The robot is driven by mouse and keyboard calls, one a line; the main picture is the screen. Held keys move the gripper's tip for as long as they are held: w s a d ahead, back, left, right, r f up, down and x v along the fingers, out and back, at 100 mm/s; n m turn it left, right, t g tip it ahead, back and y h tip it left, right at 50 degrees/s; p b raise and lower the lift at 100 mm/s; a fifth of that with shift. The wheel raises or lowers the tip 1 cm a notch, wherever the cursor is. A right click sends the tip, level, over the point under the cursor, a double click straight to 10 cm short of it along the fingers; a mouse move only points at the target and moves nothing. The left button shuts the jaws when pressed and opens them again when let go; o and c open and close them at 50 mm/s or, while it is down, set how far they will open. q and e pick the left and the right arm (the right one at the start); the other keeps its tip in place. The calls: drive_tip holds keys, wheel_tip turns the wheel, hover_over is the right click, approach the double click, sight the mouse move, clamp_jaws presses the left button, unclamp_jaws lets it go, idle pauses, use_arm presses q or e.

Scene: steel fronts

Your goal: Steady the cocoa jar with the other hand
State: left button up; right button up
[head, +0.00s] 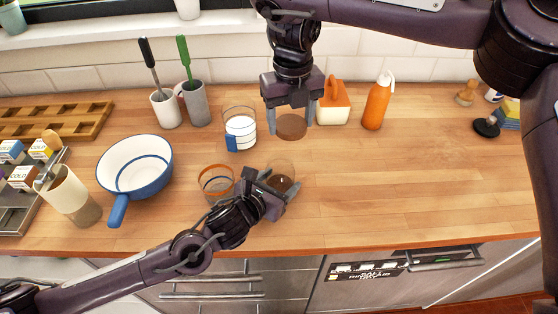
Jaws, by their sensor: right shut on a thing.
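The cocoa jar (283,168) is a clear glass jar with dark brown cocoa low inside, upright on the wooden counter and open at the top. My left gripper (279,183) is at the jar from the lower left, with its fingers beside the glass. Its body hides the lower part of the jar, and I cannot tell whether the fingers touch or press it. My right gripper (291,118) points down behind the jar, shut on a round brown lid (291,128).
A glass with an orange rim (214,180) stands close left of my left gripper. A glass with white contents (240,128) stands behind it. A white and blue pan (135,168) is farther left. An orange bottle (377,101) stands at the back. The counter's right half is mostly clear.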

drive_tip(key=w+d+r, duration=0.2)
drive_tip(key=w, duration=0.1)
drive_tip(key=shift+w+d, duration=0.15)
idle(0.4)
use_arm(q)
drive_tip(key=o, duration=1.6)
drive_tip(key=shift+c, duration=0.2)
drive_tip(key=v, duration=1.2)
drive_tip(key=shift+a, duration=0.1)
